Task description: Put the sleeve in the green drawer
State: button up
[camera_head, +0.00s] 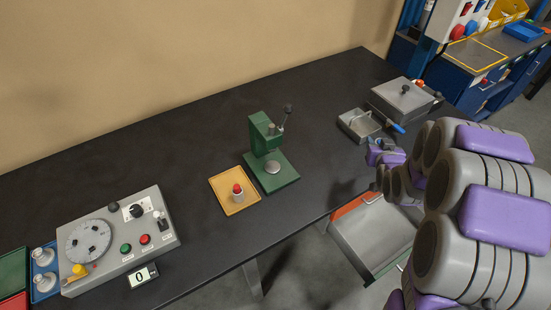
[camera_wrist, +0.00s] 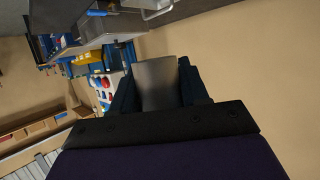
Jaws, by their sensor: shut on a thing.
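My gripper (camera_wrist: 157,75) is shut on a plain grey piece, which I take to be the sleeve (camera_wrist: 157,88), held between its two dark fingers in the wrist view. In the head view my gripper (camera_head: 384,152) is at the right part of the black table, near its front edge; the sleeve cannot be made out there. The green drawer (camera_head: 388,268) stands pulled out below the table's front edge, its grey inside showing and its green front partly hidden by my arm. The gripper is above and behind the drawer, apart from it.
An orange drawer front (camera_head: 352,205) shows beside the open drawer. A small grey handled tray (camera_head: 350,128) and a lidded grey box (camera_head: 398,105) stand behind my gripper. A green press (camera_head: 265,150), a yellow tray (camera_head: 225,204) and a control box (camera_head: 118,240) stand further left.

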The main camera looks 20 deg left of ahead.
jog(key=s+a+f+n+g+y, duration=0.2)
jog(key=s+a+f+n+y, duration=0.1)
jog(key=a, duration=0.3)
jog(key=s+a+f+n+g+y, duration=0.3)
jog(key=s+a+f, duration=0.2)
jog(key=a+f, duration=0.1)
jog(key=s+a+f+n+g+y, duration=0.2)
jog(key=s+a+f+n+y, duration=0.1)
jog(key=s+a+f+n, duration=0.1)
jog(key=shift+s+a+f, duration=0.25)
jog(key=shift+a+f, duration=0.05)
jog(key=shift+a, duration=0.25)
jog(key=shift+s+a+f, duration=0.25)
jog(key=shift+a+f, duration=0.05)
jog(key=shift+a, duration=0.25)
